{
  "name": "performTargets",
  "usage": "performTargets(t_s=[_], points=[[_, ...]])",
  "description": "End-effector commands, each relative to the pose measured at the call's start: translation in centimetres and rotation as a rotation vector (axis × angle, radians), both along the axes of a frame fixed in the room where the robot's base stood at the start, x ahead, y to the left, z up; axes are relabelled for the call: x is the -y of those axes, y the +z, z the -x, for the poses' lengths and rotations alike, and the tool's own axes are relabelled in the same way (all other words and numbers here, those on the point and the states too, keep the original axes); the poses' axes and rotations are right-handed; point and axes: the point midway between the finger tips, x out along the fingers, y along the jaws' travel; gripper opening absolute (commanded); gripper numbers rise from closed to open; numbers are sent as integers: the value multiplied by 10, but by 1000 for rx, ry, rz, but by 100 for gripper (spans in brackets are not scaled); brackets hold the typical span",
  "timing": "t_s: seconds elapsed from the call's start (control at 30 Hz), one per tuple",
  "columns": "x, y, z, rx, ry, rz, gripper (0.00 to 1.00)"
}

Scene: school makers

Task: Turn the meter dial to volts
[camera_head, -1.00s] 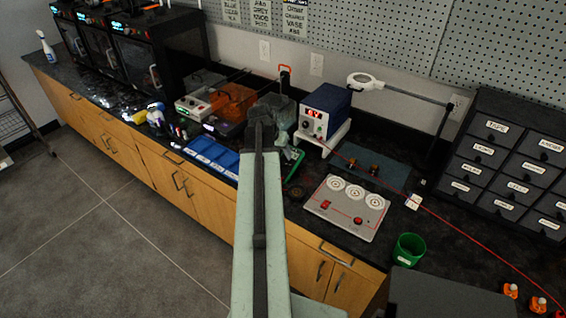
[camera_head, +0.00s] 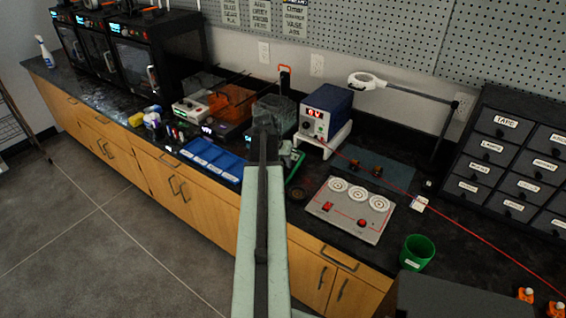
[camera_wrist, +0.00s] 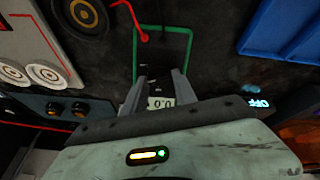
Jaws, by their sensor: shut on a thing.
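The meter (camera_wrist: 190,48) has a green edge and a dark face in the wrist view. Its small display (camera_wrist: 161,103) reads 0.0 and appears upside down. My gripper (camera_wrist: 160,76) reaches over the face, with one finger on each side of the dark dial, and is shut on it. Small white marks show between the fingers, but I cannot make out the dial's setting. In the head view, part of the green meter (camera_head: 297,161) shows beside my arm, which hides the rest and the fingertips.
A blue tray (camera_head: 212,160) lies left of the meter. A power supply (camera_head: 327,110) stands behind it. A grey panel with round dials (camera_head: 350,209) is to the right, with a green cup (camera_head: 417,252) near the front. A red lead (camera_wrist: 142,35) lies close to the meter.

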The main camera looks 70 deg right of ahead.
Motion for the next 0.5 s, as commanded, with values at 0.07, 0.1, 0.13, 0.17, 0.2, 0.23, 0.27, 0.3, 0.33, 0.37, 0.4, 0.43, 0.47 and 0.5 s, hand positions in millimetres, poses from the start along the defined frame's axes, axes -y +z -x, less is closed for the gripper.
performTargets(t_s=[0.07,0.1,0.13,0.17,0.2,0.23,0.27,0.3,0.33,0.37,0.4,0.43,0.47,0.5], points=[[0,0,1,-24,49,-5,0],[0,0,0,-39,85,-11,0],[0,0,0,-51,110,-13,0],[0,0,0,-61,134,-16,0],[0,0,0,-71,159,-19,0],[0,0,0,-77,172,-20,0],[0,0,0,-82,181,-21,0],[0,0,0,-84,187,-22,0],[0,0,0,-84,188,-22,0],[0,0,0,-84,188,-22,0],[0,0,0,-84,187,-22,0],[0,0,0,-84,187,-22,0],[0,0,0,-84,187,-22,0],[0,0,0,-84,187,-22,0]])
